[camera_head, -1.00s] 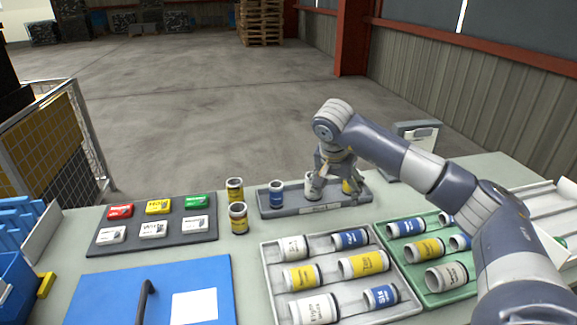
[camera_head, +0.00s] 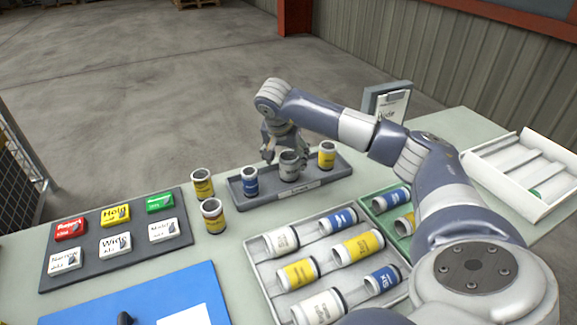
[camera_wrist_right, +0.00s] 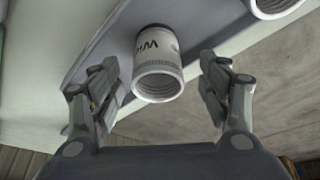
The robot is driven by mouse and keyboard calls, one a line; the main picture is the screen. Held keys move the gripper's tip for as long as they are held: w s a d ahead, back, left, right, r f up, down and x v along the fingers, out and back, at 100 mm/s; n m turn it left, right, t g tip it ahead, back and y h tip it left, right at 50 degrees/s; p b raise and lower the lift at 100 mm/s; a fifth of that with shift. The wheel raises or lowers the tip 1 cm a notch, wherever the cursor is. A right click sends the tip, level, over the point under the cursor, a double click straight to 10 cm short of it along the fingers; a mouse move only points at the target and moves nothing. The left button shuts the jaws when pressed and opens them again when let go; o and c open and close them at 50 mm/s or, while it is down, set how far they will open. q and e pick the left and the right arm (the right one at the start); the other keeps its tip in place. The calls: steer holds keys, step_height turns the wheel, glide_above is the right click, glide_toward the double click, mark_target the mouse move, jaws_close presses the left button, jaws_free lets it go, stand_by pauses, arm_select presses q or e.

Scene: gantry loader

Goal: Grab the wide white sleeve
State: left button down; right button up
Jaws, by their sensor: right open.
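A white sleeve (camera_head: 289,168) stands upright in the long grey tray (camera_head: 330,180), between a blue sleeve (camera_head: 250,182) and a yellow sleeve (camera_head: 327,155). In the right wrist view the white sleeve (camera_wrist_right: 160,85) shows dark lettering beginning "Wi". In the wrist view the sleeve appears between the spread fingers, closer to the left one, with a gap on each side. My left gripper is not in view.
A light grey rack (camera_head: 259,283) of lying white, blue and yellow sleeves is in front, beside a green rack (camera_head: 403,240). Two yellow-and-dark cans (camera_head: 202,184) stand left of the tray. A button panel (camera_head: 186,239) and blue board (camera_head: 120,300) lie to the left.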

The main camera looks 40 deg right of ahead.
mark_target(289, 165)
steer(key=x, duration=0.4)
steer(key=shift+s+d+f, duration=0.1)
steer(key=shift+f, duration=0.15)
steer(key=shift+c, duration=0.2)
steer(key=shift+r, duration=0.1)
steer(key=c, duration=1.4)
steer(key=shift+c, duration=0.2)
